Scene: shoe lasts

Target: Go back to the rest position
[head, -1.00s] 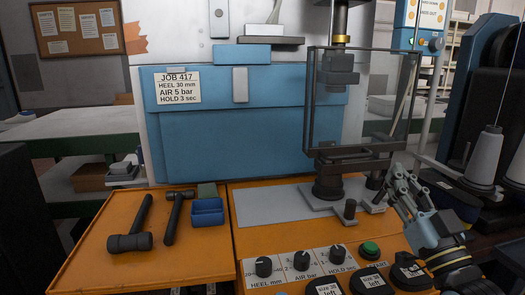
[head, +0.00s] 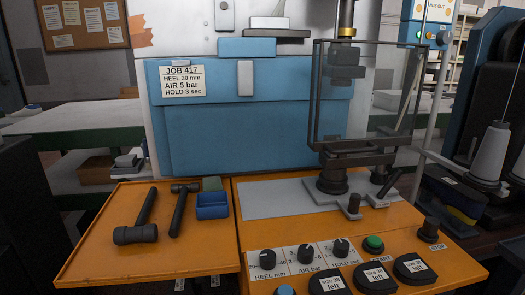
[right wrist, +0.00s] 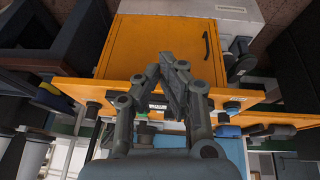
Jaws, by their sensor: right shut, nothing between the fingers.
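My right gripper (right wrist: 174,68) shows only in the right wrist view, with its fingers together and nothing between them. It is clear of the head view, and so is my left gripper. In the wrist view the front of the orange bench (right wrist: 150,42) with a dark handle lies beyond the fingertips, and the gripper does not visibly touch it. In the head view the orange bench top (head: 100,262) stands in front of the blue press panel (head: 250,130).
A guarded press (head: 345,120) stands at right.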

